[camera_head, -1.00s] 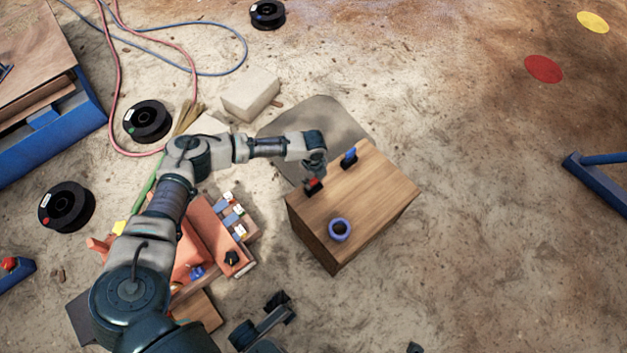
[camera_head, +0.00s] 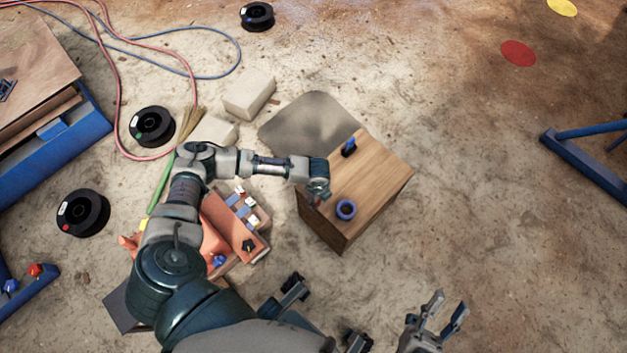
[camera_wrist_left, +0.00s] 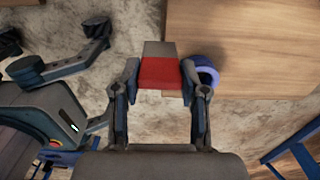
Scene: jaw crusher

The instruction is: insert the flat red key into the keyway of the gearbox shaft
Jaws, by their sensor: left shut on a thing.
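The flat red key (camera_wrist_left: 160,72) is between the fingers of my left gripper (camera_wrist_left: 160,88) in the left wrist view; a grey part joins its far end. In the head view this gripper (camera_head: 319,196) is at the left edge of the wooden box, and the key is mostly hidden by the hand. My right gripper (camera_head: 445,318) is at the bottom of the head view, empty, with its fingers spread. I cannot make out the gearbox shaft or its keyway.
The wooden box (camera_head: 378,180) carries a purple-blue ring (camera_head: 345,209) and a blue piece in a black holder (camera_head: 349,147). Orange parts (camera_head: 232,229) lie left of it. Black spools (camera_head: 83,213), hoses and pale blocks (camera_head: 249,95) lie on the floor.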

